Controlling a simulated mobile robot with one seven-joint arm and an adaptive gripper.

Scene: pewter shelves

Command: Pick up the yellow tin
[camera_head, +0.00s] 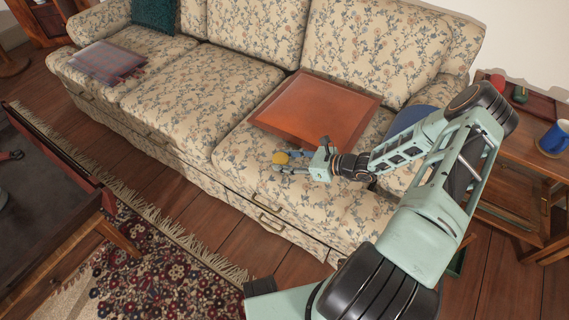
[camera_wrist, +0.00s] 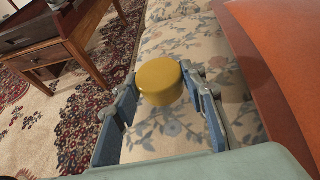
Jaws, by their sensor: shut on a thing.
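The yellow tin (camera_wrist: 160,81) is small and round. It sits between the two fingers of my gripper (camera_wrist: 166,92) in the wrist view, over the floral sofa seat. In the head view the tin (camera_head: 281,158) is at the tip of my gripper (camera_head: 283,163), just in front of the orange-brown tray. My gripper is shut on the tin. I cannot tell whether the tin still touches the cushion.
The orange-brown tray (camera_head: 314,108) lies on the floral sofa (camera_head: 175,80) close beside my gripper. A folded plaid cloth (camera_head: 106,60) lies at the sofa's left end. A side table (camera_head: 511,143) with a blue mug (camera_head: 553,139) stands at the right. A dark table (camera_head: 45,185) stands at the left.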

